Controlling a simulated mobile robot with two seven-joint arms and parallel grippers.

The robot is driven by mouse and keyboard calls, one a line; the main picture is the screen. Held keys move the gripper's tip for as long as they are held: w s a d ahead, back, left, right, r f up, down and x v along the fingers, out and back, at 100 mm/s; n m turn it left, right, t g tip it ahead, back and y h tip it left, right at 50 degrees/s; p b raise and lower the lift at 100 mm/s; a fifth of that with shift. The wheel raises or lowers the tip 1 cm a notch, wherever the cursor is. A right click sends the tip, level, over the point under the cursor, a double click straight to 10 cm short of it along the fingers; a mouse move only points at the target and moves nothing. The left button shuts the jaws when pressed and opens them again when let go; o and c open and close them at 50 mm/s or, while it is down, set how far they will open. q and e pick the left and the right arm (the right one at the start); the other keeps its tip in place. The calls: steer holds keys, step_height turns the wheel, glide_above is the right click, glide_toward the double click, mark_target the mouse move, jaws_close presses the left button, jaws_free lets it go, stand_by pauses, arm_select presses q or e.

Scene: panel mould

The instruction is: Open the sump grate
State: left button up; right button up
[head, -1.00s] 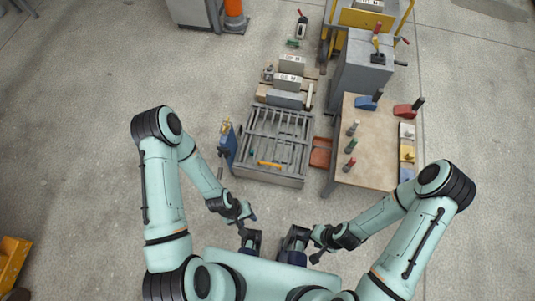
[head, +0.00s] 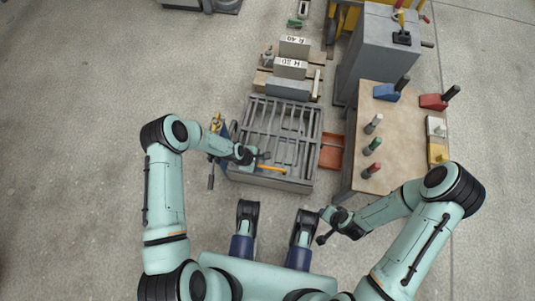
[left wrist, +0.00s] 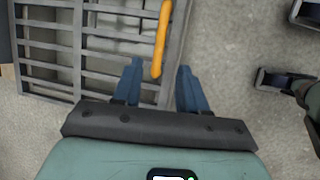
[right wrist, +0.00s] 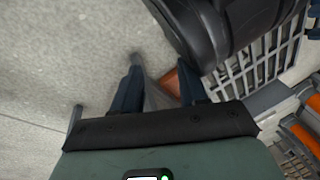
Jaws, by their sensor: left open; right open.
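The sump grate (head: 284,124) is a grey barred panel lying flat in a grey frame in the head view. Its orange handle (head: 277,168) runs along the near edge. My left gripper (head: 259,156) is at the handle's left end. In the left wrist view the handle (left wrist: 161,40) reaches down between the two open blue fingers (left wrist: 158,72), with nothing gripped; whether they are level with it I cannot tell. My right gripper (head: 321,236) is open and empty, away from the grate near the front; its fingers also show in the right wrist view (right wrist: 159,68).
A wooden-topped table (head: 395,135) with several coloured-top pegs and clamps stands right of the grate. A red tray (head: 332,153) lies between them. Labelled grey blocks (head: 291,68) stand behind the grate. Floor at left is free.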

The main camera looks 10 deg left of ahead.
mark_target(269, 168)
arm_select(q)
steer(key=b+x, duration=0.2)
steer(key=x, duration=0.5)
steer(key=shift+w+d+f+b, duration=0.1)
steer(key=shift+d+f+b, duration=0.15)
steer(key=shift+f, duration=0.4)
arm_select(e)
steer(key=s+f+g, duration=0.2)
steer(key=s+f, duration=0.2)
steer(key=s, duration=0.2)
steer(key=shift+d+f, duration=0.4)
arm_select(q)
jaws_close()
